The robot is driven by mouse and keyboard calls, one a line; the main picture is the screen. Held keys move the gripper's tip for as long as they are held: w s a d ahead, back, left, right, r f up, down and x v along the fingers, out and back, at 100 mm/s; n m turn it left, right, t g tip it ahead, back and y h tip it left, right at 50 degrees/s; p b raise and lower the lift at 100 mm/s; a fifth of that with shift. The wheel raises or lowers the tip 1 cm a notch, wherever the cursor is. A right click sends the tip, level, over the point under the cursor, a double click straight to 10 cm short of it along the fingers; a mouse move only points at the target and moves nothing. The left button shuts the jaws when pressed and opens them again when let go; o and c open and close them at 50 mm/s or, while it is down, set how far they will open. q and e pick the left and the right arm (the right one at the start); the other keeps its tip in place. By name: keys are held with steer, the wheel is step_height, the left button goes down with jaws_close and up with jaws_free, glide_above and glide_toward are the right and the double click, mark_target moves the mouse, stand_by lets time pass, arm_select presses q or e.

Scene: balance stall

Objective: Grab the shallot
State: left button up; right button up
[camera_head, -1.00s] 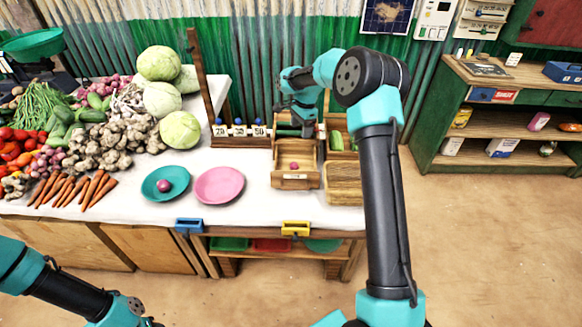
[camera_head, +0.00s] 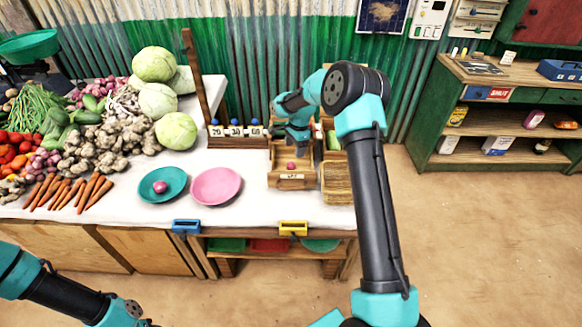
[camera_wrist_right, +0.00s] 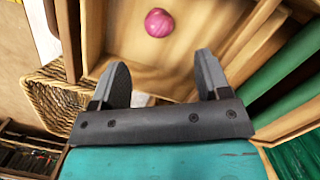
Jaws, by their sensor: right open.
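A small pink-purple shallot (camera_head: 291,166) lies in an open wooden box (camera_head: 275,181) on the white-covered table. In the right wrist view the shallot (camera_wrist_right: 159,22) sits on the box floor, beyond my fingertips. My right gripper (camera_head: 298,142) is over the back part of the box; in the wrist view its two fingers (camera_wrist_right: 163,75) are spread with nothing between them. Another shallot (camera_head: 160,187) lies on the teal plate (camera_head: 150,195). Part of my left arm shows at the lower left, but its gripper is out of view.
A woven basket (camera_head: 338,184) stands right of the box and shows in the wrist view (camera_wrist_right: 48,97). A pink plate (camera_head: 216,186) is to the left. A rack with number cards (camera_head: 237,131) stands behind. Vegetables are heaped at the left.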

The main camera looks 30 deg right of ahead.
mark_target(292, 163)
steer(key=shift+a+f, duration=0.15)
steer(key=shift+f, duration=0.65)
steer(key=shift+a+f, duration=0.1)
steer(key=shift+f, duration=0.7)
steer(key=shift+a+f, duration=0.25)
steer(key=shift+f, duration=1.05)
steer(key=shift+a+f, duration=0.25)
steer(key=shift+f, duration=1)
steer(key=c, duration=1.1)
steer(key=shift+r, duration=0.1)
step_height(292, 163, up, 10)
steer(key=shift+f, duration=0.1)
